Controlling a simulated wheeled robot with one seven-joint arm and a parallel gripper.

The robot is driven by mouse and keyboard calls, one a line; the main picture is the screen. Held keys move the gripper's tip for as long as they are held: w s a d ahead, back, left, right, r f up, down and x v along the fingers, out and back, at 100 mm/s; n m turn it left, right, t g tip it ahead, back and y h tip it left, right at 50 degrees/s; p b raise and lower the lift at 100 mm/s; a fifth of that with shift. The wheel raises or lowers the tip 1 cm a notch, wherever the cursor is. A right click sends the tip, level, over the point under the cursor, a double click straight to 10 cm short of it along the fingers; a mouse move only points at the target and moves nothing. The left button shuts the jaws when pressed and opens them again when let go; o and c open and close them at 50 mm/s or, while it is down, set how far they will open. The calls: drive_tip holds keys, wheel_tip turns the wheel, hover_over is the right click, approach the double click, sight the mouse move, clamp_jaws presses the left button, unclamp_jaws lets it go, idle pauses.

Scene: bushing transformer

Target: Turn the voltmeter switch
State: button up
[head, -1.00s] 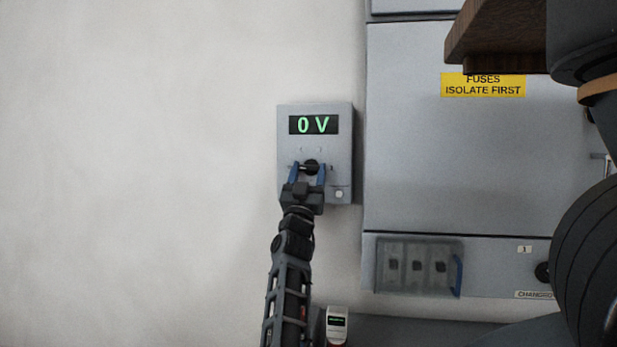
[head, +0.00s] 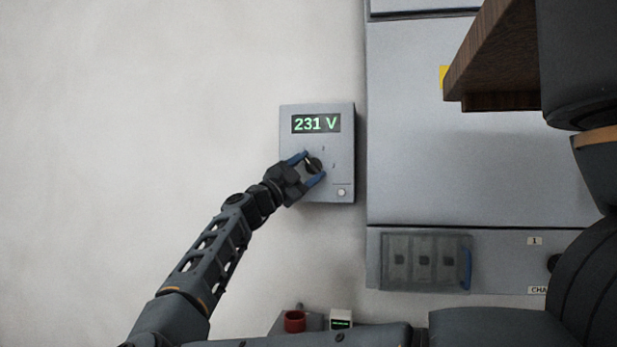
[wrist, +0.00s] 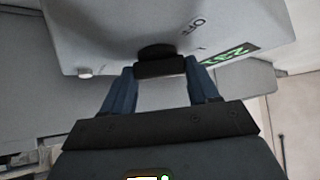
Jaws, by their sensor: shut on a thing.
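The voltmeter (head: 345,150) is a grey box on the white wall. Its display (head: 316,124) reads 231 V in green. The black round switch (head: 314,165) is below the display, with small marks around it. My gripper (head: 314,166) comes from the lower left, with its blue fingers on either side of the switch, shut on it. In the wrist view the switch (wrist: 160,66) sits between the fingertips, and the word OFF shows on the box face beside it. The wrist view shows the display (wrist: 228,53) only partly.
A grey cabinet (head: 480,120) stands right of the voltmeter, with a clear-covered fuse panel (head: 426,262) below. A white button (head: 341,192) is at the box's lower right. A red cup-like thing (head: 294,321) and a small device (head: 341,318) are at the bottom. Bare wall lies left.

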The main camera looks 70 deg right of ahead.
drive_tip(key=shift+m+y, duration=1)
drive_tip(key=shift+m, duration=0.2)
drive_tip(key=o, duration=1.1)
drive_tip(key=shift+c, duration=0.2)
drive_tip(key=b+v, duration=0.1)
drive_tip(key=v, duration=0.6)
drive_tip(key=shift+w+a+f+b, duration=0.15)
drive_tip(key=shift+w+a+b, duration=0.1)
drive_tip(key=shift+b, duration=0.1)
